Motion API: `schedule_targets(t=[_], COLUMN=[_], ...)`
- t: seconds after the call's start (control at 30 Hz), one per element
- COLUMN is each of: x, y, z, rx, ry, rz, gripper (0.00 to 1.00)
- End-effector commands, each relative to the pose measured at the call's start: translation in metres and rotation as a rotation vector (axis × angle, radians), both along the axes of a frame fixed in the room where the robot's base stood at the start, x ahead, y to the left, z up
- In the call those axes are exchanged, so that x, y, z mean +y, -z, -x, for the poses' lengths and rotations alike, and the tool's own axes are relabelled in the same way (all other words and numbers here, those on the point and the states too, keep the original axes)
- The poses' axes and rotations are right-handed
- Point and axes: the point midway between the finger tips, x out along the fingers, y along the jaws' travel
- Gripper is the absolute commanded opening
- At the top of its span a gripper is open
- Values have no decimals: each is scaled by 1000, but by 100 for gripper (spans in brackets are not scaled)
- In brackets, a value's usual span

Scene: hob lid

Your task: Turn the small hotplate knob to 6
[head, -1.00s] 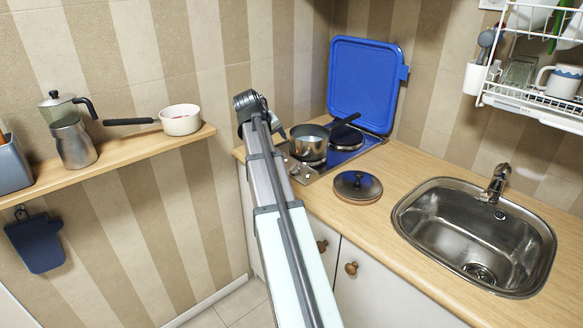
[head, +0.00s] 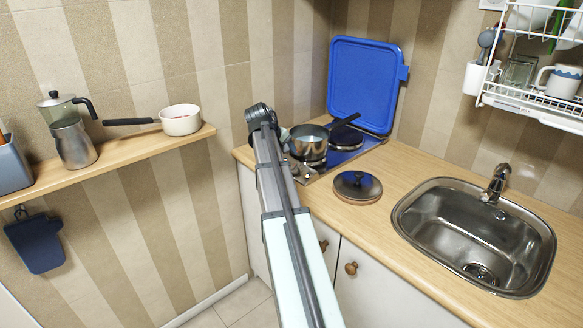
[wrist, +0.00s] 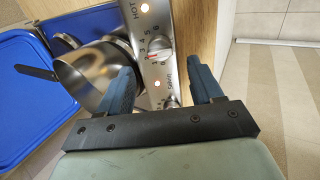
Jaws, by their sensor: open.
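My gripper (wrist: 163,76) is open, with a blue finger on either side of the hob's control strip in the wrist view. A silvery knob (wrist: 160,48) lies ahead, between the fingertips in the picture; contact cannot be judged. A second knob (wrist: 172,102) is nearer, between the fingers and close to the gripper body. I cannot tell which knob serves the small hotplate.
A steel saucepan (head: 306,140) stands on the hob, close to the left finger in the wrist view (wrist: 88,72). The blue hob lid (head: 365,80) stands raised behind. A round pot lid (head: 357,186) lies on the counter (head: 400,172). The sink (head: 470,230) is farther right.

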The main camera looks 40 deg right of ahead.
Motion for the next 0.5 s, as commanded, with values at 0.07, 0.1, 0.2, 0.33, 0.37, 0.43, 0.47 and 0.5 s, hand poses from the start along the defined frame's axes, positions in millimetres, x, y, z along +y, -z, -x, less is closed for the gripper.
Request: schedule_targets(t=[0.07, 0.1, 0.2, 0.33, 0.37, 0.43, 0.47, 0.5], x=[-7, -10, -17, -24, -25, -27, -28, -29], y=[13, 18, 31, 42, 45, 49, 50, 52], z=[0, 0, 1, 0, 0, 0, 0, 0], rx=[3, 1, 2, 0, 0, 0, 0, 0], ry=[1, 2, 2, 1, 1, 1, 1, 1], rz=[-2, -1, -1, 0, 0, -1, -1, -1], gripper=[65, 65, 65, 65, 65, 65, 65, 65])
